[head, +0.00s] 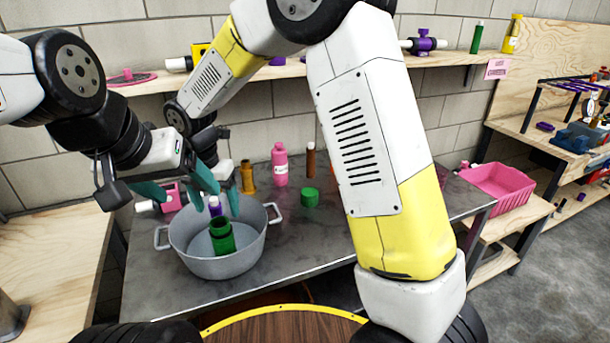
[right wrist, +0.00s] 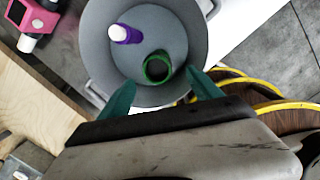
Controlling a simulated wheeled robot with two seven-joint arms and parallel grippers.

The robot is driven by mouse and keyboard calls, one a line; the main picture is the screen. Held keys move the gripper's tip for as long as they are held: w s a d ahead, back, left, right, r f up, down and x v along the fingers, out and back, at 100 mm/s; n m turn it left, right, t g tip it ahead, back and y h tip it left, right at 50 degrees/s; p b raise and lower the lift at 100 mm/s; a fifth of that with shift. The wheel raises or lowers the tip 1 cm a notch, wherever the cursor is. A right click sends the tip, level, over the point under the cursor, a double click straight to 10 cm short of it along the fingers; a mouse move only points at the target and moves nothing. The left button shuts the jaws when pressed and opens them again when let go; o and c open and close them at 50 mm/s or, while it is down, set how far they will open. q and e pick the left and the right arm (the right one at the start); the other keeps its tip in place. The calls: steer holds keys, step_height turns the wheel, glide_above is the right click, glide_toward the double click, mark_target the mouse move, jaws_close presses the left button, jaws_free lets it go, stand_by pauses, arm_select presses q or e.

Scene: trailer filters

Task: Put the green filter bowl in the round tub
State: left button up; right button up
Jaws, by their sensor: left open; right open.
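The green filter bowl (head: 222,238) stands upright inside the round grey tub (head: 250,258). In the right wrist view its open green rim (right wrist: 158,67) faces the camera, within the tub's wall (right wrist: 196,38). A purple piece with a white end (right wrist: 125,34) is also in the tub, beside the bowl. My right gripper (head: 215,203) is open and empty above the tub, and its fingers (right wrist: 160,95) are apart from the bowl. My left gripper (head: 178,183) is open near the tub's back left, in front of a pink part (head: 172,203); I cannot tell whether they touch.
On the grey table (head: 300,235) stand a pink bottle (head: 280,166), an amber piece (head: 248,178), a brown tube (head: 311,160) and a green cap (head: 309,197). A pink crate (head: 500,188) is at the right. A shelf (head: 440,60) with several parts runs along the wall.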

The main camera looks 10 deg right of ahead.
steer(key=s+d+r+m+t+y, duration=0.1)
steer(key=s+d+r+m, duration=0.1)
steer(key=d+r+m, duration=0.6)
steer(key=s+d+r+m+t+y, duration=0.1)
steer(key=s+d+r+m, duration=0.3)
steer(key=d+m, duration=0.5)
steer(key=s+d+r+m+t, duration=0.2)
steer(key=s+d+r+m, duration=0.2)
steer(key=s+d+m, duration=0.6)
steer(key=d+m, duration=0.1)
steer(key=m, duration=0.4)
steer(key=shift+s+r+t, duration=0.15)
steer(key=shift+s+t, duration=0.25)
